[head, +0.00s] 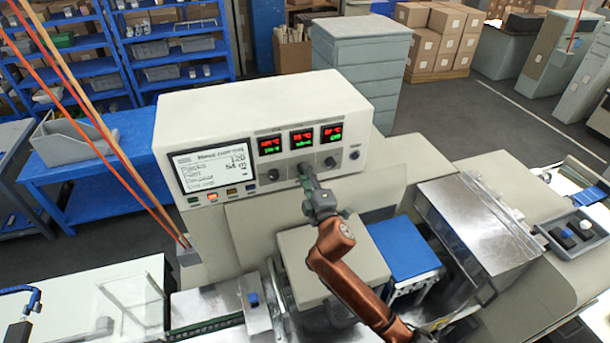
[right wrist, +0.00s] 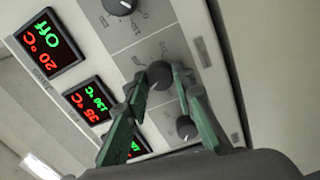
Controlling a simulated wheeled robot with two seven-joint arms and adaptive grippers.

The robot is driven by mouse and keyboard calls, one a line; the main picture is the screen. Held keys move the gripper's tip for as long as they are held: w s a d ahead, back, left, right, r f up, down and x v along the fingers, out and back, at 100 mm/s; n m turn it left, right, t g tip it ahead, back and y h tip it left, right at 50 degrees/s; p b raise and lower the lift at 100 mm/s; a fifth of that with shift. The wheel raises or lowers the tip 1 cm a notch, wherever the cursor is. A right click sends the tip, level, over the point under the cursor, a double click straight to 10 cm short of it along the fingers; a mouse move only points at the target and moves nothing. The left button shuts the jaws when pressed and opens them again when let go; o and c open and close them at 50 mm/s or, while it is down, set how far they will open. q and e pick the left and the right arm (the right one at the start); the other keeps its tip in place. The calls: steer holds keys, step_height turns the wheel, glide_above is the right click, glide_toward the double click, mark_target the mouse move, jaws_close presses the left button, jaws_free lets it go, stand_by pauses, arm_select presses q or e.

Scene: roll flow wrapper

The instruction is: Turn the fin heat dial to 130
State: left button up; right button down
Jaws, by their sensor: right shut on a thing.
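The control box (head: 262,100) has three red-and-green displays above a row of dark dials. My right gripper (head: 307,178) reaches the middle dial, below the middle display (head: 302,140). In the right wrist view, the fingers (right wrist: 158,98) stand on either side of this dark round dial (right wrist: 160,75) and are shut on it. The middle display (right wrist: 88,100) shows a red 35 °C and a green value that I cannot read surely. The right display (right wrist: 48,40) reads 20 °C and Off. Another display is partly hidden behind a finger. My left gripper is out of view.
Other dials flank the gripped one closely: one (right wrist: 120,5) above and one (right wrist: 186,127) below in the right wrist view. A screen (head: 212,167) and small buttons are at the box's left.

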steer(key=shift+m, duration=0.4)
steer(key=c, duration=1.6)
jaws_free()
steer(key=v, duration=1.2)
